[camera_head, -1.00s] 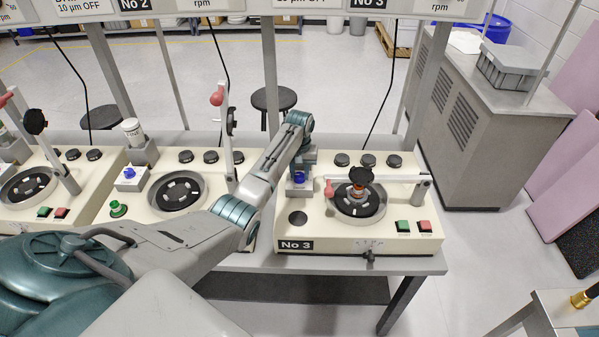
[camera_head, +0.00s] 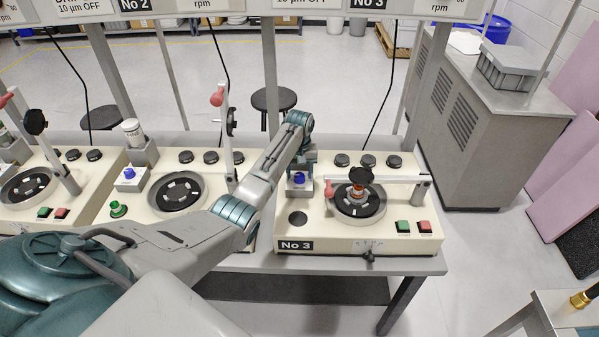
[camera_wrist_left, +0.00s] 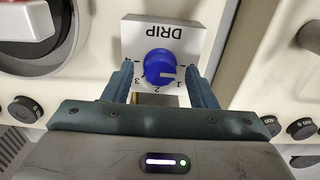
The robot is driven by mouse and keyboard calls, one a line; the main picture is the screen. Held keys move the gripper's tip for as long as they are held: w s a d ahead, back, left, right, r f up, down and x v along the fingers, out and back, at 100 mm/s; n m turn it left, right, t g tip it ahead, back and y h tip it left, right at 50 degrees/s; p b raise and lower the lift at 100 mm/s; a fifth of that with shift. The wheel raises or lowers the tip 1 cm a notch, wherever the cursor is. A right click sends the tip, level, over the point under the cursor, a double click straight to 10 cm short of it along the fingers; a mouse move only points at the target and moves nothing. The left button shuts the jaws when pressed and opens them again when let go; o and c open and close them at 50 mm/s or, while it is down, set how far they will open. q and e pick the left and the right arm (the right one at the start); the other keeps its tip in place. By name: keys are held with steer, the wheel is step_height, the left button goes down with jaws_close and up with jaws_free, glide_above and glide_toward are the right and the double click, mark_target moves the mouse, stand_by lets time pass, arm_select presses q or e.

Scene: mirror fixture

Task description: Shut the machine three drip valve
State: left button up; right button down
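The machine three drip valve is a blue knob (camera_head: 299,178) on a pale block at the left of machine No 3 (camera_head: 340,236). In the left wrist view the blue knob (camera_wrist_left: 159,67) shows close up, below an upside-down DRIP label. Its white pointer line points right in that view, near the 1 of the printed scale. My left gripper (camera_head: 304,168) is over the valve block. In the wrist view its two fingers (camera_wrist_left: 162,80) are spread, one on each side of the knob, with gaps visible between them and it. My right gripper is not in view.
Machine three's swing arm (camera_head: 385,178) with a red knob crosses its round plate (camera_head: 357,203). Green (camera_head: 403,227) and red (camera_head: 425,227) buttons are at its front right. Machine No 2 (camera_head: 180,192) stands to the left. A grey upright post (camera_head: 269,75) rises behind my wrist.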

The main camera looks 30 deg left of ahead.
mark_target(299, 175)
arm_select(q)
steer(key=shift+r+b, duration=0.35)
steer(key=shift+r, duration=0.15)
step_height(299, 175, up, 10)
steer(key=b, duration=0.3)
steer(key=shift+s+f, duration=0.1)
steer(key=shift+f, duration=0.1)
